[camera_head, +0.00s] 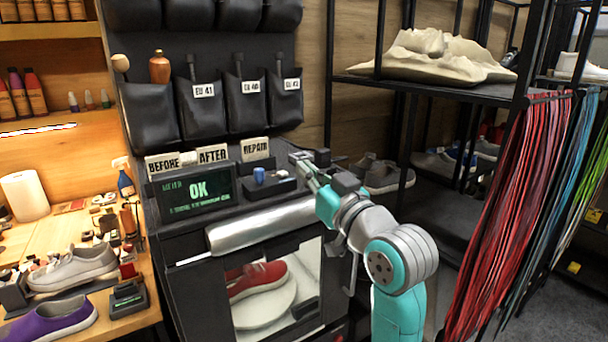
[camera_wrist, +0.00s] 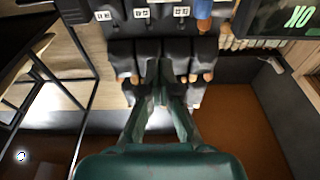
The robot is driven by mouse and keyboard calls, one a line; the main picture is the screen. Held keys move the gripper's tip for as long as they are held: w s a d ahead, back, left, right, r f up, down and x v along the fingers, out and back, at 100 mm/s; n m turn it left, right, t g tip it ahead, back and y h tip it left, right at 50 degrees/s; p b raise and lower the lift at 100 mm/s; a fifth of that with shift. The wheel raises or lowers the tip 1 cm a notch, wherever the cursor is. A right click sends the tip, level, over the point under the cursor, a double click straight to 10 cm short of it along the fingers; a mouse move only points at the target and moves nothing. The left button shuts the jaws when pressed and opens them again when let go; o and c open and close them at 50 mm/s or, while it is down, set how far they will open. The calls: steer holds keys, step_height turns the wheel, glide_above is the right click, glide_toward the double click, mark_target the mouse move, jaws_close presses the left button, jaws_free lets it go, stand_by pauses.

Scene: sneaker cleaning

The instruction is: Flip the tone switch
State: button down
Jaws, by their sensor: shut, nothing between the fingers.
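In the wrist view my gripper (camera_wrist: 158,75) points at the dark hanging pockets, seen upside down, and the control block is not visible.
A screen (camera_head: 194,191) reading OK stands left of the block. BEFORE, AFTER and REPAIR signs (camera_head: 255,148) stand behind it. Labelled pockets (camera_head: 243,105) hang above. Below, a red shoe (camera_head: 256,278) sits in a lit chamber. A black rack (camera_head: 412,92) stands right.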

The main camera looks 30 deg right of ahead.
steer(key=r, duration=0.2)
glide_above(282, 174)
steer(key=shift+s+d+f, duration=0.25)
steer(key=shift+s, duration=0.2)
steer(key=f, duration=0.3)
steer(key=shift+s, duration=0.35)
steer(key=shift+s+f, duration=0.1)
steer(key=shift+f, duration=0.4)
steer(key=shift+s+f, duration=0.1)
steer(key=shift+f, duration=0.3)
